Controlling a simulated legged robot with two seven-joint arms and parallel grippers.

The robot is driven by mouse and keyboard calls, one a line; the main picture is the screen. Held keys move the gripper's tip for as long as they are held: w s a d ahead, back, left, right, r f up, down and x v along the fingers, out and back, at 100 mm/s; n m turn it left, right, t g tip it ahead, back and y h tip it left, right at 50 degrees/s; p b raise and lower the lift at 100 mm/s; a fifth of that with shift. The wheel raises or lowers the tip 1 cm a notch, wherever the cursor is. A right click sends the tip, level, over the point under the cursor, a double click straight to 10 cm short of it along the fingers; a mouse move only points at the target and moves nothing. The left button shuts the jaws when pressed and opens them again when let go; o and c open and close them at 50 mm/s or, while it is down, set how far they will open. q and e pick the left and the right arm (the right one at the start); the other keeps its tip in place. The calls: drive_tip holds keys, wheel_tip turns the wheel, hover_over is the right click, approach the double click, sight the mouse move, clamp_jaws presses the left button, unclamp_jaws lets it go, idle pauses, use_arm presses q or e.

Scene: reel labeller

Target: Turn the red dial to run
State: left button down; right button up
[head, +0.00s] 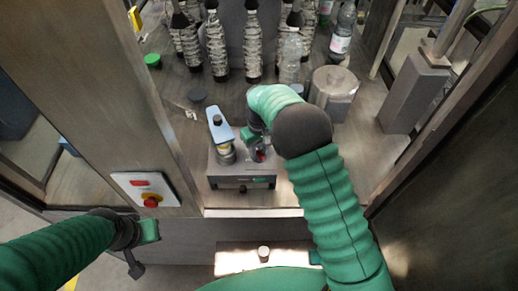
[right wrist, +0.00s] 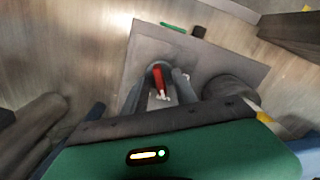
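The red dial (head: 261,155) is on top of a grey box (head: 228,176) in the middle of the head view, partly hidden by my right gripper. In the right wrist view the red dial (right wrist: 158,78) shows as a narrow red handle with a pale tip. My right gripper (right wrist: 159,88) is open, with one finger on each side of the handle and gaps visible between. In the head view my right gripper (head: 258,148) is low over the box. My left gripper (head: 141,255) is at lower left, away from the box; its finger opening is unclear.
A blue lever-like part (head: 220,127) stands on the box, left of the dial. Several bottles (head: 215,45) and a metal cylinder (head: 334,88) stand behind. Frame posts flank both sides.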

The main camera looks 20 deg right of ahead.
clamp_jaws()
drive_tip(key=shift+m, duration=0.3)
drive_tip(key=m, duration=0.5)
drive_tip(key=shift+b, duration=0.35)
drive_tip(key=m, duration=0.6)
drive_tip(key=shift+w, duration=0.1)
drive_tip(key=shift+m, duration=0.3)
unclamp_jaws()
